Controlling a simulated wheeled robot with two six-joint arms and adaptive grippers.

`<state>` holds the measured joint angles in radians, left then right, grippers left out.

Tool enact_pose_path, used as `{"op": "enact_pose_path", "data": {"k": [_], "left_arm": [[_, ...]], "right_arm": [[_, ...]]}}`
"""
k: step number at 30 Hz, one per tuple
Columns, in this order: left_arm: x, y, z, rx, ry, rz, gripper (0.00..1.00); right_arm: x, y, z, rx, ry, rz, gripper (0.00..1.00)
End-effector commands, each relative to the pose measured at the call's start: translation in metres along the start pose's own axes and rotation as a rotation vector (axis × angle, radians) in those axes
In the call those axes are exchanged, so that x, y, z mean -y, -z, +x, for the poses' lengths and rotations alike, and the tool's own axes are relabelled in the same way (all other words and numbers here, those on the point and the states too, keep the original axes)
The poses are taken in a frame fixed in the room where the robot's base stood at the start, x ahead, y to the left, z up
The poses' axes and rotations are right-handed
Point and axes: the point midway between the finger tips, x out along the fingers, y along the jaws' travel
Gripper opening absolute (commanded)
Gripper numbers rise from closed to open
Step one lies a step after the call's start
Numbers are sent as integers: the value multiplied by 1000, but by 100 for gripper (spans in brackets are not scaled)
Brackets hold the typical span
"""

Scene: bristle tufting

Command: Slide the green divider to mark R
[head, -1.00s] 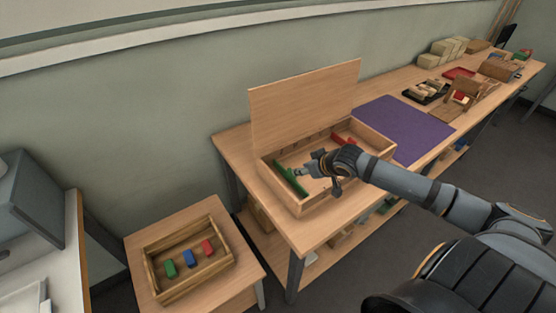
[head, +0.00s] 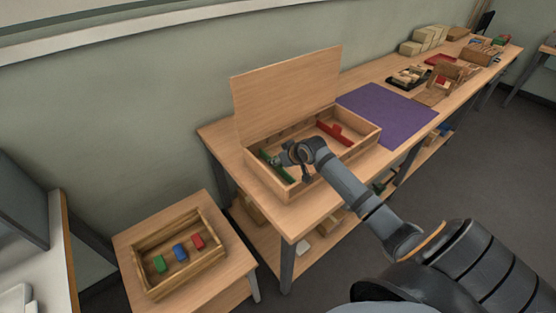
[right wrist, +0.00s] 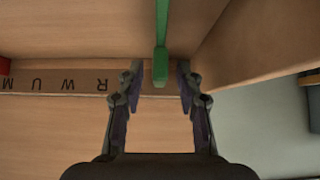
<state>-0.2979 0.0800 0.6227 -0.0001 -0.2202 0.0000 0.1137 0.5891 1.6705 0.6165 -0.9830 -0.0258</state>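The green divider (head: 288,175) stands across the left part of the open wooden box (head: 268,187). In the right wrist view the divider (right wrist: 161,35) runs down between my fingers. My right gripper (head: 273,156) is over the divider's far end in the head view. In the right wrist view its fingers (right wrist: 160,72) are open on both sides of the divider's end, with a gap on each side. The mark R (right wrist: 102,85) is on the lettered strip, left of the divider in that view, and looks upside down. My left gripper is not in view.
A red divider (head: 334,133) stands farther right in the box. The raised lid (head: 287,95) rises behind it. The box wall (right wrist: 235,45) is close to my right finger in the wrist view. A purple mat (head: 385,113) lies right of the box. A tray (head: 152,285) holds coloured blocks.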

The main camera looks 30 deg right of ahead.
Motion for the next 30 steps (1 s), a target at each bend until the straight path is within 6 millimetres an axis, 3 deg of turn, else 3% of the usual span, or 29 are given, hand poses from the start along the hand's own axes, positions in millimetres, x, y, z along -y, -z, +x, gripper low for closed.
{"op": "enact_pose_path", "data": {"k": [7,15,26,30], "left_arm": [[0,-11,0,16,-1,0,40],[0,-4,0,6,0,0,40],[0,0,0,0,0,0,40],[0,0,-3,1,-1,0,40]], "right_arm": [[0,0,1,0,0,-1,36],[0,0,1,0,0,0,1],[0,0,1,0,0,0,0],[-14,1,0,1,-2,-3,0]]}}
